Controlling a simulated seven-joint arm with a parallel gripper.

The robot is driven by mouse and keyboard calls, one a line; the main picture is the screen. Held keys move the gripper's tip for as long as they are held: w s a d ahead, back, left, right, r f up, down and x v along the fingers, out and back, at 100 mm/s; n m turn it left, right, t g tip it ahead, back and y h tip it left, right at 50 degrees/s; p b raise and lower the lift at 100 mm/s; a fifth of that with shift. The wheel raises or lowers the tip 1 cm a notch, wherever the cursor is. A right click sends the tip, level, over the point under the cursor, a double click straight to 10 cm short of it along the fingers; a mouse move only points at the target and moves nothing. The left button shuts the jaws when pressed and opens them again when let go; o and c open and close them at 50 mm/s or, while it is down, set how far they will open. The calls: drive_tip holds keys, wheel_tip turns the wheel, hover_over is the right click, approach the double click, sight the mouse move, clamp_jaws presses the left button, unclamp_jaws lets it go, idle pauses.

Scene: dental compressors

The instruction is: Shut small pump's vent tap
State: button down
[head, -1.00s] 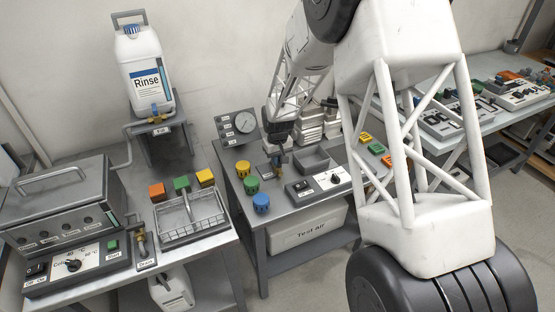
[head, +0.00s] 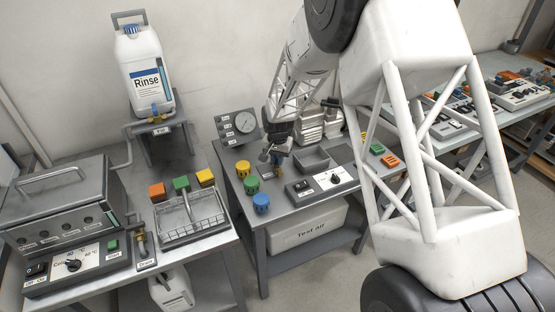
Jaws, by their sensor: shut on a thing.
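My gripper (head: 277,147) points down over the middle bench, just right of the round gauge. It is shut on a small tap (head: 278,160), of which a bluish and brassy part shows under the fingers. A short grey piece sticks out left of the fingertips; I cannot tell whether it is the tap's lever. The fingers hide most of the tap, and its label and exact lever angle are too small to read. A pale ribbed machine (head: 309,124), possibly a pump, stands behind my gripper, partly hidden by my arm.
A gauge panel (head: 238,128) stands left of my gripper. Yellow, green and blue caps (head: 261,203) stand at the bench's left front. A switch box (head: 322,183) and grey tray lie to the right. A rinse bottle (head: 147,75) and steel bath (head: 62,205) are at left.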

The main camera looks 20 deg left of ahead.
drive_tip(key=m, duration=0.4)
drive_tip(key=shift+m, duration=0.3)
drive_tip(key=m, duration=0.5)
idle(0.3)
drive_tip(key=c, duration=1.1)
unclamp_jaws()
drive_tip(key=shift+r, duration=0.1)
drive_tip(key=shift+r, duration=3.85)
